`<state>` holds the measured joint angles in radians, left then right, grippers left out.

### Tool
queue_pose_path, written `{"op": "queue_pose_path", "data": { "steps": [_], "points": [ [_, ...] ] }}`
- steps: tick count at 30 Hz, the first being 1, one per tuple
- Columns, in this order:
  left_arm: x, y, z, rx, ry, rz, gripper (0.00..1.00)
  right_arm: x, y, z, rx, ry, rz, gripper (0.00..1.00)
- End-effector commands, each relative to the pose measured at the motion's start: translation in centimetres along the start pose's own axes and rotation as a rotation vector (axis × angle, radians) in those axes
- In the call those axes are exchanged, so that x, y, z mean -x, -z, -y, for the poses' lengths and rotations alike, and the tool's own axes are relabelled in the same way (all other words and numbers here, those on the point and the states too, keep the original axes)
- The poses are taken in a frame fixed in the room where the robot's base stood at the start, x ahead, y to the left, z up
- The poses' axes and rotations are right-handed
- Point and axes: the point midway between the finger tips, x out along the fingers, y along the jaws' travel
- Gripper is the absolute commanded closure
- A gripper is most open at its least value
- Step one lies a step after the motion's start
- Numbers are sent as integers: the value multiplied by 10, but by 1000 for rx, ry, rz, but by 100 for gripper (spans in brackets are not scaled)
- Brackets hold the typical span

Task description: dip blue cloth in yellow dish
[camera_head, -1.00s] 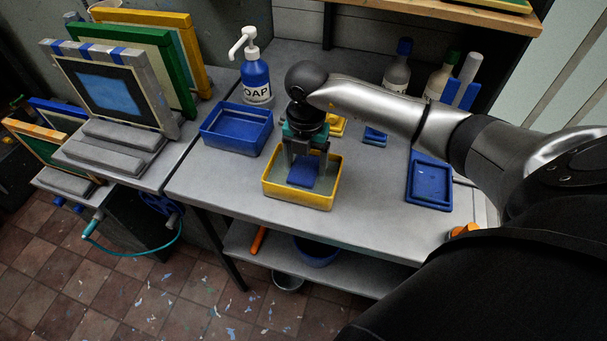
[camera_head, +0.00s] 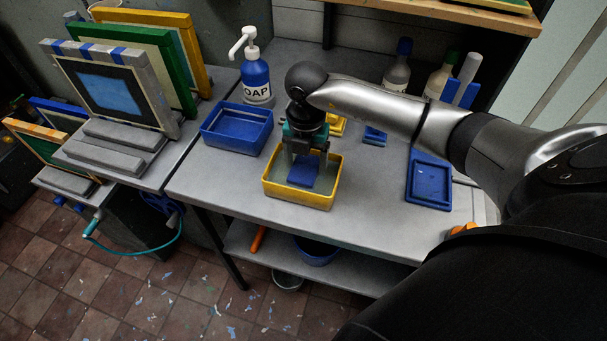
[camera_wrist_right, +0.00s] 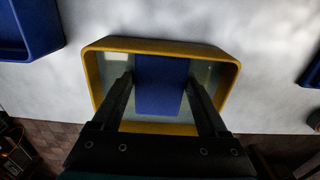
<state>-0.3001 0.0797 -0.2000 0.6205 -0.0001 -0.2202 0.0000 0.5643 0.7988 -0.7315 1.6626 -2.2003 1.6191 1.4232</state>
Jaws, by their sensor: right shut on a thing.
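The yellow dish (camera_head: 297,199) stands on the grey table and holds pale liquid; its rim also shows in the right wrist view (camera_wrist_right: 160,44). The blue cloth (camera_head: 303,170) is a folded block inside the dish's outline. My right gripper (camera_head: 304,167) points down over the dish, shut on the blue cloth. In the right wrist view the cloth (camera_wrist_right: 160,84) sits between the two dark fingers (camera_wrist_right: 161,95). I cannot tell how deep its lower end is in the liquid. My left gripper is not in view.
A blue tray (camera_head: 236,129) stands left of the dish, with a soap bottle (camera_head: 257,78) behind it. A shallow blue tray (camera_head: 429,180) lies to the right. Framed screens (camera_head: 105,90) stand at the left. The table front (camera_head: 365,225) is clear.

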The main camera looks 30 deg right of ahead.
Motion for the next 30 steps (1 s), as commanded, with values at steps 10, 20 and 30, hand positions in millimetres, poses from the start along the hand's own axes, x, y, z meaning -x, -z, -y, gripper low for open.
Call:
{"op": "queue_pose_path", "data": {
  "steps": [10, 20, 30],
  "points": [
    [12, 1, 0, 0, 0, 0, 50, 14, 0, 0, 0, -1, 0, 68],
    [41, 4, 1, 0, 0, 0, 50, 48, 0, 0, 1, -1, 0, 68],
    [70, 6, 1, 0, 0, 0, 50, 81, 0, 0, 1, 0, 0, 68]
  ]
}}
